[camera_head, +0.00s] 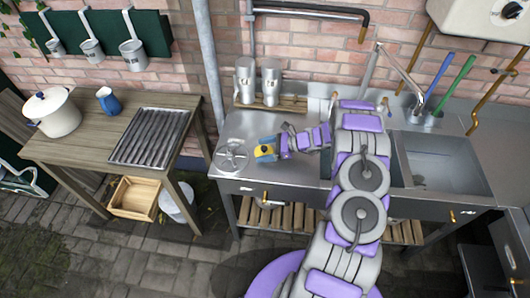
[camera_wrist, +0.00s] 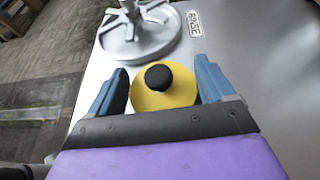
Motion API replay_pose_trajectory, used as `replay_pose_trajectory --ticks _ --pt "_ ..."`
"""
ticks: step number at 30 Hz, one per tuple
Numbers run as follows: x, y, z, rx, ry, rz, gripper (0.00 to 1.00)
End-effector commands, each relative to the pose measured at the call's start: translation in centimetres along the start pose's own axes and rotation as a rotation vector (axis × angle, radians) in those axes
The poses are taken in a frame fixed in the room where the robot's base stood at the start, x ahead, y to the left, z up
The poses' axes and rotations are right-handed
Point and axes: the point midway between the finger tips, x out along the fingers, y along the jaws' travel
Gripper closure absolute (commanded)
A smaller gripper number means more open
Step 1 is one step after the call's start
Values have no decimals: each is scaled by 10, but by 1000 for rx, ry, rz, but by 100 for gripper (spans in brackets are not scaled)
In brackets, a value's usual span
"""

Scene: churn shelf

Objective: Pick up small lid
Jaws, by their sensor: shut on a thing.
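The small lid is a yellow disc with a black knob. In the wrist view, the small lid (camera_wrist: 165,99) sits between the blue fingers of my gripper (camera_wrist: 160,80), knob facing the camera. In the head view, my gripper (camera_head: 265,150) is low over the left end of the steel counter, shut on the yellow lid (camera_head: 264,149). I cannot tell whether the lid touches the counter. My gripper's palm hides its near edge in the wrist view.
A round metal spoked piece (camera_head: 231,156) is just left of my gripper, also in the wrist view (camera_wrist: 140,35). Two metal canisters (camera_head: 258,82) stand behind. A sink (camera_head: 445,165) lies right. A wooden table (camera_head: 70,150) holds a white pot (camera_head: 52,114) and blue jug (camera_head: 110,103).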

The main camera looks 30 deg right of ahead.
Motion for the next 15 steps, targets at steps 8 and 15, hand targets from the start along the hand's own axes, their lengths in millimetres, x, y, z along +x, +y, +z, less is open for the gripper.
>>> replay_pose_trajectory --ticks 8,15 --pt "-2 -1 -1 1 -3 0 49" --pt "-3 -1 3 0 -2 0 49"
